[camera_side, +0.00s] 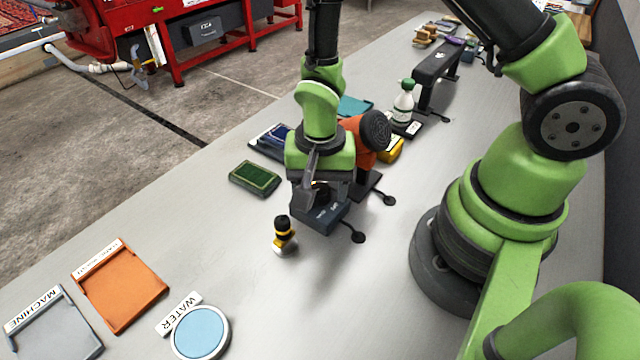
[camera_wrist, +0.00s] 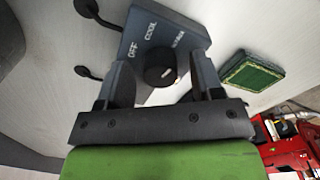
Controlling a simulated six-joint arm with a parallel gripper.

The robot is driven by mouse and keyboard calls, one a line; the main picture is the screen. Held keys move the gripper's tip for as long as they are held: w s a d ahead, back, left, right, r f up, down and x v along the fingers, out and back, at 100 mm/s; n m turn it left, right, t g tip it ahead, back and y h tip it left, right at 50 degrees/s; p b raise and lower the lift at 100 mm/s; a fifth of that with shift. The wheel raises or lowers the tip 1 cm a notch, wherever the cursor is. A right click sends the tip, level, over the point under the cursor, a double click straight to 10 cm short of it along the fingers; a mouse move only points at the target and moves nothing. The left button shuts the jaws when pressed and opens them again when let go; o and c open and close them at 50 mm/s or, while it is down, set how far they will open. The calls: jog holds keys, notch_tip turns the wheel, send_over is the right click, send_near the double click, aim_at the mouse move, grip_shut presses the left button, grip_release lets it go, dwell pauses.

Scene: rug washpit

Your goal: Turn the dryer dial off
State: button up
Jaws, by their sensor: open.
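The dryer dial is a round black knob (camera_wrist: 160,67) on a dark grey-blue control box (camera_wrist: 165,27). In the wrist view the box shows OFF, COOL and a third, partly legible label. A small pale mark shows on the knob's lower right; I cannot tell which setting it marks. My gripper (camera_wrist: 161,64) is open, its fingers on either side of the knob; contact is unclear. In the side view my gripper (camera_side: 318,188) is just above the box (camera_side: 322,218) and mostly hides the knob. The orange dryer (camera_side: 362,140) stands behind it.
A yellow-and-black capped small bottle (camera_side: 284,238) stands close in front of the box. A green pad (camera_side: 255,178) lies to the left. A white bottle (camera_side: 403,103) stands behind. Orange and grey trays and a WATER dish (camera_side: 200,332) lie at the front left.

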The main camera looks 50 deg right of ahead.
jog(key=c, duration=0.9)
jog(key=shift+c, duration=0.2)
jog(key=shift+n, duration=0.3)
jog(key=n, duration=0.9)
jog(key=shift+n, duration=0.4)
jog(key=n, duration=0.4)
jog(key=shift+n, duration=2.8)
